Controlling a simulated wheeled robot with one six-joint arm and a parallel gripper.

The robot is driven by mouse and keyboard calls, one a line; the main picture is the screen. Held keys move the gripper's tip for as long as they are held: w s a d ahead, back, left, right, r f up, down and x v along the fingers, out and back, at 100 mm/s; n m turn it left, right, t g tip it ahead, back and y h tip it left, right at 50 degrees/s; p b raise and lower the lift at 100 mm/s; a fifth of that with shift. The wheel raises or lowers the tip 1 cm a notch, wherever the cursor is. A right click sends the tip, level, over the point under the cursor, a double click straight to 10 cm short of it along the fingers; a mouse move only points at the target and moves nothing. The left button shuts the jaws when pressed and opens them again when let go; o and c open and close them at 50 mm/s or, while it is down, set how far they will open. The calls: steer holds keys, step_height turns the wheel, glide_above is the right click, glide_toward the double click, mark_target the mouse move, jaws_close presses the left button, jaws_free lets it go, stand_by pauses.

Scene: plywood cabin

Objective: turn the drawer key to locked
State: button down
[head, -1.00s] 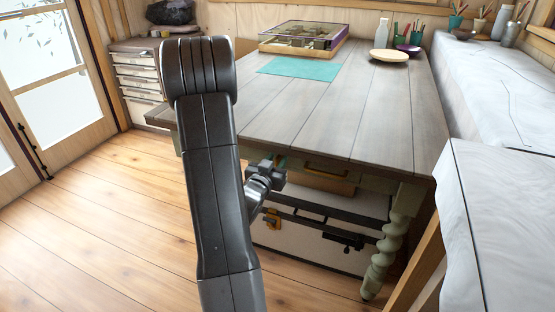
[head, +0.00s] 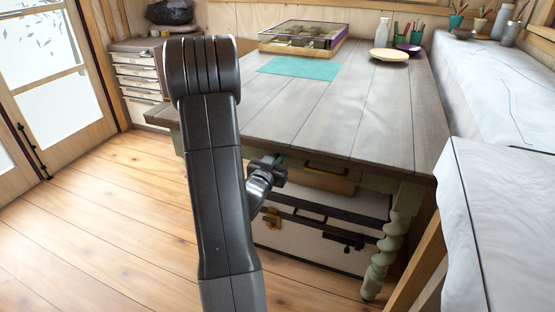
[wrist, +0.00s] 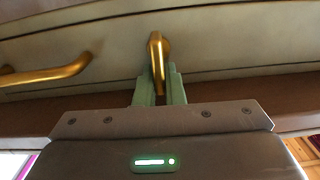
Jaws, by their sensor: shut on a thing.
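The brass key (wrist: 158,50) stands out from the pale drawer front (wrist: 225,45) in the wrist view. My gripper (wrist: 158,88) has its two green fingers shut on the key. The key looks roughly upright and slightly tilted in this picture, though the wrist camera itself may be rolled. The brass drawer handle (wrist: 45,76) is to the left of the key. In the head view my gripper's wrist is at the table's front edge, left of the drawer handle (head: 325,170). The key and fingertips are hard to make out there.
The wooden table (head: 350,110) bears a teal mat (head: 300,68), a glass-topped case (head: 300,38) and a shallow dish (head: 389,55). A white chest (head: 320,235) is under it. A covered bench (head: 500,95) borders the right side. Floor (head: 110,220) is clear on the left.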

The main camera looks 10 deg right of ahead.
steer(key=shift+s+d+f+m+b, duration=0.25)
steer(key=shift+f+m+b, duration=0.1)
steer(key=shift+m+b, duration=2.3)
steer(key=shift+s+d+f+m+b, duration=0.1)
steer(key=shift+d+f+m+b, duration=0.2)
steer(key=shift+m+b, duration=2.3)
steer(key=shift+s+d+f+m+b, duration=0.3)
steer(key=shift+m+b, duration=1.5)
steer(key=shift+m, duration=1.65)
steer(key=shift+w, duration=0.1)
steer(key=c, duration=1.5)
jaws_free()
steer(key=p+v, duration=0.2)
steer(key=v, duration=1.2)
